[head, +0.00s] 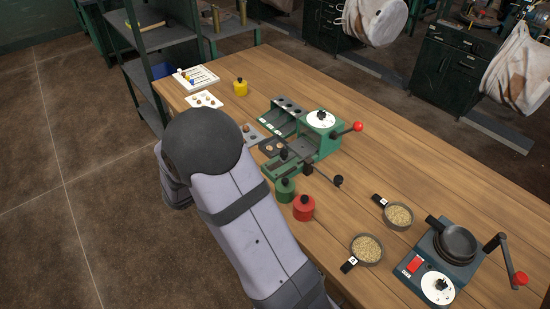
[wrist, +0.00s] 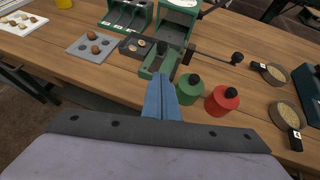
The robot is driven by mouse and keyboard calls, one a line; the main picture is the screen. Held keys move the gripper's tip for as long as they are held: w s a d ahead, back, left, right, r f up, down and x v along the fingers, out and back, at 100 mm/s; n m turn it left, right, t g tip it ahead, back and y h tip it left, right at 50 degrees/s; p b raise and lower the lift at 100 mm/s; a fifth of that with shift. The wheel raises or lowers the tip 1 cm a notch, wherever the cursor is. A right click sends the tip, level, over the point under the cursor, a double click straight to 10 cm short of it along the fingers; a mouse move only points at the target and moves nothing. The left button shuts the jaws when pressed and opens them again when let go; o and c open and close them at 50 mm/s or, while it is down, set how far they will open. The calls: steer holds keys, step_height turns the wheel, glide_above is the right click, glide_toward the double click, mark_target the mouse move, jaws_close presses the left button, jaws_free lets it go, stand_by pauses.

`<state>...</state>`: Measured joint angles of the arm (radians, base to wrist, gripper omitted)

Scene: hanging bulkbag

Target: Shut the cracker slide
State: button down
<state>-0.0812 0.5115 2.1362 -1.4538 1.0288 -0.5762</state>
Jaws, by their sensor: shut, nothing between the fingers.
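The green cracker (head: 325,135) stands on the wooden table, with a white dial on top and a red-knobbed lever at its right. Its slide (head: 281,168), a narrow green tray with a dark knob, sticks out at the front. In the wrist view the slide (wrist: 150,70) juts from the cracker (wrist: 180,18) toward me. My gripper (wrist: 161,82) is shut and empty, its blue fingers just in front of the slide's near end. I cannot tell whether they touch. In the head view my arm hides the gripper.
A green pot (head: 285,190) and a red pot (head: 303,207) stand close to the right of the slide. A black-balled rod (head: 338,181) reaches out to the right. A grey tray with nuts (wrist: 92,47) lies to the left. Grain pans (head: 366,249) and a grinder (head: 437,262) stand farther right.

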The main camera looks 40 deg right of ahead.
mark_target(296, 149)
steer(key=p+x, duration=0.1)
steer(key=x, duration=0.9)
steer(key=shift+s+p, duration=0.15)
steer(key=shift+p, duration=0.2)
steer(key=shift+w+d+r+p, duration=0.15)
steer(key=shift+d+p, duration=0.15)
steer(key=shift+d, duration=0.25)
steer(key=shift+w+d+p, duration=0.2)
steer(key=shift+d+p, duration=0.05)
steer(key=shift+d, duration=0.3)
steer(key=shift+w+d, duration=0.25)
steer(key=shift+d, duration=0.5)
steer(key=shift+d, duration=0.1)
steer(key=d+b, duration=0.1)
steer(key=d, duration=0.1)
steer(key=d+b, duration=0.1)
steer(key=d, duration=0.2)
steer(key=d+b, duration=0.1)
steer(key=d, duration=0.1)
steer(key=shift+d+f, duration=0.25)
steer(key=shift+d, duration=0.05)
steer(key=shift+d+r, duration=0.15)
steer(key=shift+r, duration=0.25)
steer(key=shift+s+d, duration=0.1)
